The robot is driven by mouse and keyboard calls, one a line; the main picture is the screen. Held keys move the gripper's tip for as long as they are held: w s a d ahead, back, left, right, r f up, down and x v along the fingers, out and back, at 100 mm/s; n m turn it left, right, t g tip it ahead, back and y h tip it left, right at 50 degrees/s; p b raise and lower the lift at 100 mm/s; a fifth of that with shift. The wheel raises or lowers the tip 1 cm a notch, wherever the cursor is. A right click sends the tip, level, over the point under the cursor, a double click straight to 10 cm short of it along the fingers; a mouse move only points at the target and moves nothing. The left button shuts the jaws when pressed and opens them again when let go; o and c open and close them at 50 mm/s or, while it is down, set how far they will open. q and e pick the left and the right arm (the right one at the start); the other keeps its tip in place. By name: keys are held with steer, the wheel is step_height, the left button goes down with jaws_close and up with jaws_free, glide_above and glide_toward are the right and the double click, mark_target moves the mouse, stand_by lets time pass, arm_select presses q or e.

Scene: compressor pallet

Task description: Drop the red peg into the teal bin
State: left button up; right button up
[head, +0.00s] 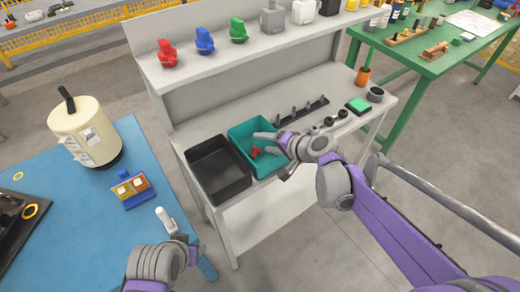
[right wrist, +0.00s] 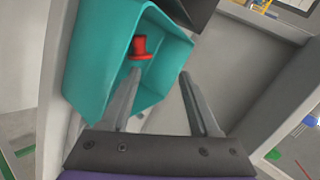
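The teal bin (head: 243,131) stands on the grey workbench, right of a black bin. The red peg (head: 256,151) shows within the bin's outline, below my right gripper's fingertips. In the right wrist view the red peg (right wrist: 140,46) appears inside the teal bin (right wrist: 92,62), just beyond the tip of the left finger; whether it touches that finger is unclear. My right gripper (head: 262,143) is over the bin, its fingers spread with nothing between them; the gap also shows in the right wrist view (right wrist: 161,75). My left gripper (head: 163,215) is over the blue table, seen edge-on.
The black bin (head: 215,170) adjoins the teal bin. Behind them is a strip with several dark pegs (head: 300,110). A shelf above carries red, blue and green parts (head: 205,41). A cream canister (head: 84,132) stands on the blue table (head: 75,190).

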steer(key=p+v, duration=0.1)
steer(key=v, duration=1)
steer(key=shift+w, duration=0.1)
steer(key=s+d+f+n+g+h+p, duration=0.1)
steer(key=s+d+h+p, duration=0.3)
steer(key=s, duration=0.6)
steer(key=s+d+f+n+g+h+p, duration=0.1)
steer(key=s+d+n+h+p, duration=0.3)
steer(key=s, duration=0.6)
steer(key=shift+s+d+f+n+g, duration=0.3)
steer(key=shift+d, duration=0.85)
